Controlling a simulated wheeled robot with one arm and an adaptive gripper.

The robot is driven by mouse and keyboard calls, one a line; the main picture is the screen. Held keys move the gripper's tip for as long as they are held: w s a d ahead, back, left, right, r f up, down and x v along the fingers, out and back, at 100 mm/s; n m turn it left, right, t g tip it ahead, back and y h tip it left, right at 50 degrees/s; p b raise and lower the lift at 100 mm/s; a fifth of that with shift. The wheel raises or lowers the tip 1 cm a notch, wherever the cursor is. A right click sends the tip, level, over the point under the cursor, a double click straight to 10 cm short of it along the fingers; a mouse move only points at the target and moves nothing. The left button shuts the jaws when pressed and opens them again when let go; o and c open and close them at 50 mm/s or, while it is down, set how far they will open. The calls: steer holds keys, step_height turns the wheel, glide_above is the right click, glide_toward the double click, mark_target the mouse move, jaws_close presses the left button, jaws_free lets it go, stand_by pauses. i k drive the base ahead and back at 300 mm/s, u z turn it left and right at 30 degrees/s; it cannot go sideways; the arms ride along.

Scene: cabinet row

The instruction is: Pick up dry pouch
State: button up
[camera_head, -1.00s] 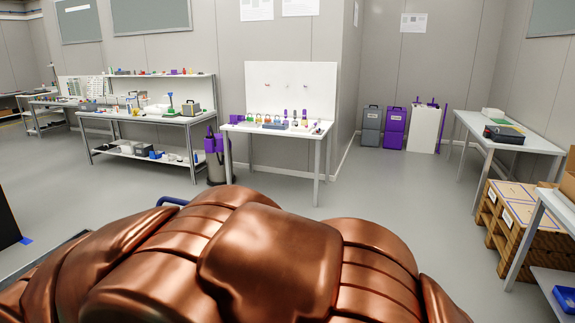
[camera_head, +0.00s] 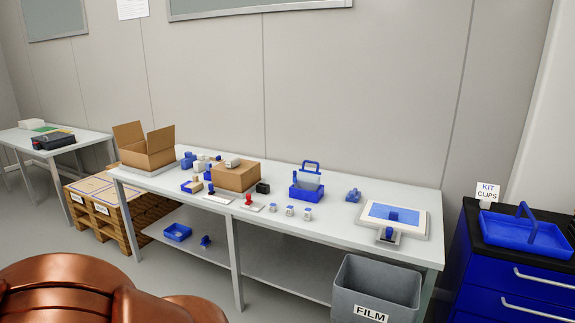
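I cannot tell for sure which thing is the dry pouch. Several small white and blue items (camera_head: 290,211) stand in a short row near the front edge of the long white table (camera_head: 335,225), and they are too small to identify. Behind them a blue tray (camera_head: 306,192) holds a pale item with a blue handle. A small blue item (camera_head: 353,195) lies to its right. My gripper is not in view. My own copper-coloured body fills the lower left corner.
An open carton (camera_head: 147,152), a closed carton (camera_head: 236,177) and a framed blue-screened device (camera_head: 395,215) stand on the table. A grey FILM bin (camera_head: 375,290) stands at its front right. A blue drawer cabinet (camera_head: 505,270) is at far right.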

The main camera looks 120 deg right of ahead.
mark_target(232, 163)
steer(key=z, duration=3.3)
steer(key=i, duration=0.6)
steer(key=u, duration=0.75)
steer(key=i, duration=1.25)
steer(key=z, duration=0.6)
steer(key=i, duration=1)
steer(key=z, duration=0.9)
steer(key=i, duration=0.55)
steer(key=u, duration=0.05)
